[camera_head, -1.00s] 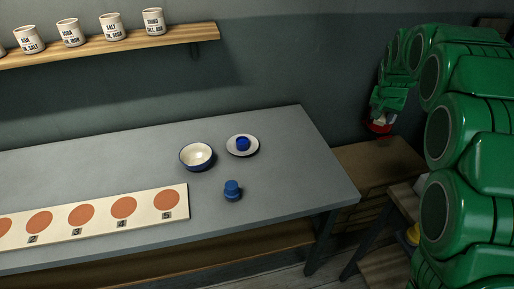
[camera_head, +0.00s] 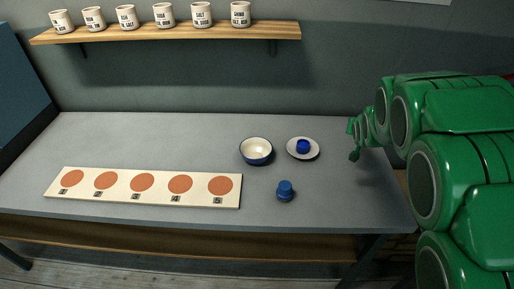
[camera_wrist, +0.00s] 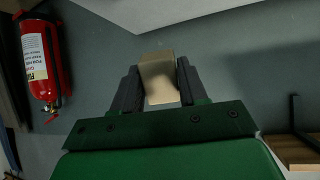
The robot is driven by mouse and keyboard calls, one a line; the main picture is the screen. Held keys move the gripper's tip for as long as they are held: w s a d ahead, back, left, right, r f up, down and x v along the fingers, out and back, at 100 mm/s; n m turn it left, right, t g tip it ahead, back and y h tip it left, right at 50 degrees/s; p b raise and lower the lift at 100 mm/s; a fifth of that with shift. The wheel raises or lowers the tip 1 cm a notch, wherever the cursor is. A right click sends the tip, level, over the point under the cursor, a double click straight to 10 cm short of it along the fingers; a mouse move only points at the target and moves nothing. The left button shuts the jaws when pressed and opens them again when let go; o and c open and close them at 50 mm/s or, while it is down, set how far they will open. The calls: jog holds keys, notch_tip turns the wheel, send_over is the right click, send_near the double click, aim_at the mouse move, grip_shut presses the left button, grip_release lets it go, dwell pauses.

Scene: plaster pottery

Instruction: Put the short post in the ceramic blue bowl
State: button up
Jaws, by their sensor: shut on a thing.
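The blue bowl (camera_head: 257,158), dark blue outside and cream inside, stands upright on the grey table and looks empty. My gripper (camera_wrist: 158,78) is shut on a pale beige block (camera_wrist: 159,84), which looks like the short post; it sticks out beyond the dark fingers in the wrist view. In the head view my green arm's end is near the table's right end, to the right of the bowl and apart from it. The post cannot be made out there. The bowl is not in the wrist view.
Right of the bowl is a white saucer (camera_head: 292,153) with a small blue thing (camera_head: 303,146) on it. A blue lidded-looking jar (camera_head: 285,192) stands in front. A board with numbered orange circles (camera_head: 143,200) lies left. A fire extinguisher (camera_wrist: 45,65) hangs on the wall.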

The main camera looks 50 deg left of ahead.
jog(key=s+a+r+n+g+y, duration=0.1)
jog(key=s+a+n+y, duration=0.3)
jog(key=s, duration=0.7)
jog(key=s+a+r+n+g+y, duration=0.1)
jog(key=s+a+y, duration=0.1)
jog(key=s+a, duration=0.6)
jog(key=s+a+r+n+g+y, duration=0.1)
jog(key=s+a+r+n+y, duration=0.15)
jog(key=s, duration=1.05)
send_over(249, 143)
jog(key=s+d, duration=0.4)
jog(key=shift+f, duration=5.65)
jog(key=shift+w+d+f+y, duration=0.15)
jog(key=shift+f+y, duration=0.1)
jog(key=shift+f, duration=0.4)
jog(key=shift+d+f+y, duration=0.1)
jog(key=shift+f+y, duration=0.1)
jog(key=shift+f, duration=0.4)
